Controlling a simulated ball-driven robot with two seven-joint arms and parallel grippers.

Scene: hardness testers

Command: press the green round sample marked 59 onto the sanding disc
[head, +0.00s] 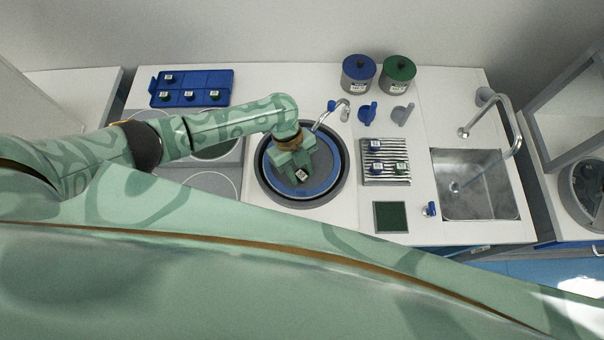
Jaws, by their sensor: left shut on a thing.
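My left gripper (300,174) reaches in from the left and points down over the round blue sanding disc (329,180), which sits in a dark basin. It is shut on a small sample (302,174) with a white label on top. The label is too small to read, and the sample's sides are mostly hidden by the fingers. I cannot tell whether the sample touches the disc. My right gripper is not in view.
A blue tray (210,78) with several small samples stands at the back left. A striped rack (386,180) with a few samples is right of the disc. Two lidded jars (358,75) stand behind. A tap (322,116) arches beside the disc; a sink (480,190) lies right.

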